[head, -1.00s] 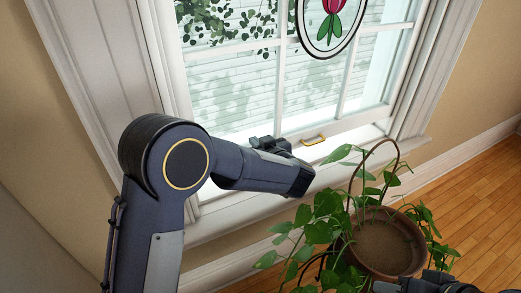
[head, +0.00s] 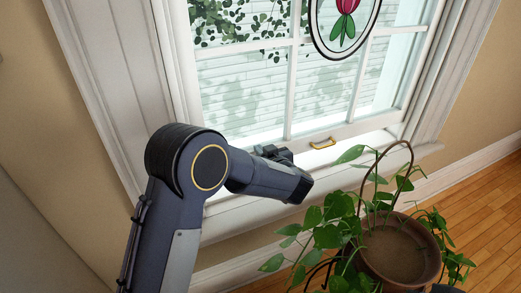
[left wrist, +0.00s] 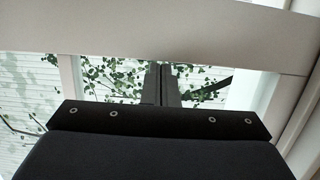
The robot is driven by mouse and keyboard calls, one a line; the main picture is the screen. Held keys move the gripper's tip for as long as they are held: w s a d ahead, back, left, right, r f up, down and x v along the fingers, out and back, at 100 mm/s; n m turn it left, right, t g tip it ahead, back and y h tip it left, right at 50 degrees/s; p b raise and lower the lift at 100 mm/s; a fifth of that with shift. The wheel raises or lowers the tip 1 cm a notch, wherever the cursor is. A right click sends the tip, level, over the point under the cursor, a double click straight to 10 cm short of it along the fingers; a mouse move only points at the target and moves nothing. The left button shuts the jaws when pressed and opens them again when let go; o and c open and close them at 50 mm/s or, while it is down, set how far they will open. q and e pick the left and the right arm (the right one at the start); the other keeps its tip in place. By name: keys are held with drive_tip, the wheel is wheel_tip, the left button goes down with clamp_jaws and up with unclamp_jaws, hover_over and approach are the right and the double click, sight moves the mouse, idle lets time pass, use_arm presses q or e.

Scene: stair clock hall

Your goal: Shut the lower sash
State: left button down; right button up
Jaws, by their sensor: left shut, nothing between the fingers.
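The lower sash (head: 352,131) is a white-framed window with several panes, and a brass handle (head: 322,143) sits on its bottom rail. The gap between this rail and the sill is hard to judge. My left gripper (head: 273,152) is at the bottom rail, left of the handle, its fingers partly hidden by the wrist. In the left wrist view its two dark fingers (left wrist: 161,82) are together and empty, reaching up to a white rail (left wrist: 160,35). Contact cannot be told. My right gripper is out of view.
A potted climbing plant (head: 400,252) with a hooped support stands in front of the window at right, its leaves close to my left wrist. A stained-glass tulip roundel (head: 343,25) hangs at the upper panes. Wooden floor (head: 485,205) is clear at right.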

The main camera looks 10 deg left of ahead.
use_arm(q)
wheel_tip(320, 180, down, 9)
drive_tip(key=shift+s+f+b, duration=0.1)
drive_tip(key=shift+f+b, duration=0.1)
drive_tip(key=shift+b, duration=1.05)
